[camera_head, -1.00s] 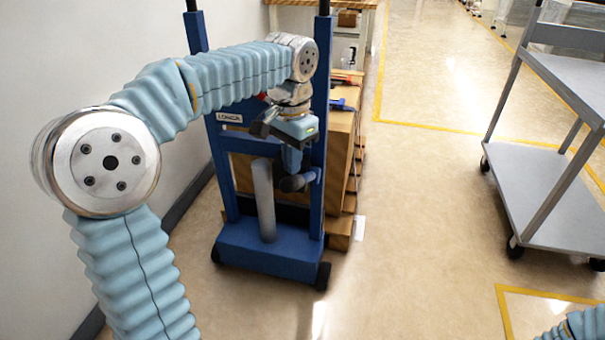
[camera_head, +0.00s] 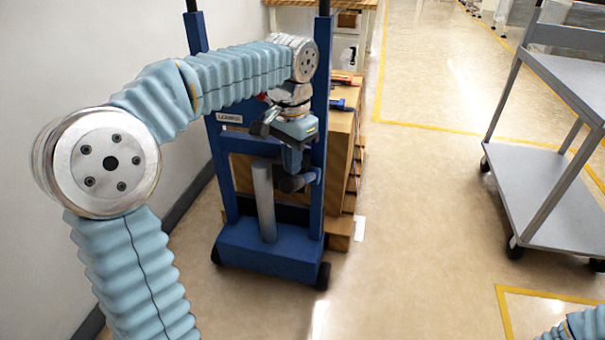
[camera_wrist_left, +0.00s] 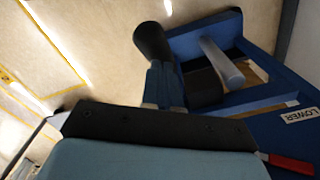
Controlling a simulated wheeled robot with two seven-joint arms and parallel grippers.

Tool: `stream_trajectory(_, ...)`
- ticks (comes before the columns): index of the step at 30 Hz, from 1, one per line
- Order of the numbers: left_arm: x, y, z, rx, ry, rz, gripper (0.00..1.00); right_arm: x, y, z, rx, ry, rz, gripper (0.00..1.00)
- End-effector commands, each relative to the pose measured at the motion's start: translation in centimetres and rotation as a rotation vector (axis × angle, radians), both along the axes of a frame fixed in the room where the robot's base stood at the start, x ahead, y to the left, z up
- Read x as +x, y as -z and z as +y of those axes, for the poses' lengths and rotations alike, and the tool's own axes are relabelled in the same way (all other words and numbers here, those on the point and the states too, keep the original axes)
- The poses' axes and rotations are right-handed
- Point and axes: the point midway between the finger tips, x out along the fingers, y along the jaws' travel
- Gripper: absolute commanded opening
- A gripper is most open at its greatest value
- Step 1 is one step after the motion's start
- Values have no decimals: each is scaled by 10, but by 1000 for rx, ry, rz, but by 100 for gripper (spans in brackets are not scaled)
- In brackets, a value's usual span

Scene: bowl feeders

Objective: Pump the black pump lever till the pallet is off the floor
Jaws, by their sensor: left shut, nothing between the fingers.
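The blue lifter (camera_head: 268,250) stands against the left wall. Its black pump lever (camera_head: 291,184) sticks out in front, beside a grey cylinder (camera_head: 264,200). My left gripper (camera_head: 292,170) points down at the lever, its fingers shut and empty. In the left wrist view the fingers (camera_wrist_left: 165,88) lie across the lever, with its black grip (camera_wrist_left: 152,42) showing at one side and a thicker black part (camera_wrist_left: 203,88) at the other. I cannot tell if they touch it. The wooden pallet (camera_head: 340,233) is behind the lifter, under a brown box (camera_head: 340,135). Its gap to the floor is unclear.
A grey two-shelf cart (camera_head: 540,180) stands at the right. The floor between it and the lifter is clear. A LOWER label (camera_head: 229,118) is on the lifter's crossbar. A red handle (camera_wrist_left: 290,163) shows near it in the wrist view.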

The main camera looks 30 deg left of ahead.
Motion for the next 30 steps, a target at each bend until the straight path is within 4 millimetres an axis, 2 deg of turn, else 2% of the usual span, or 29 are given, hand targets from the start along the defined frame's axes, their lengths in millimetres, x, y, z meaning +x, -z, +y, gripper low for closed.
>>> stream_trajectory(15,0,1,0,0,0,0,0,0,1,0,0,0,0,49)
stream_trajectory(30,-1,20,0,0,-1,1,0,0,14,0,0,0,0,49)
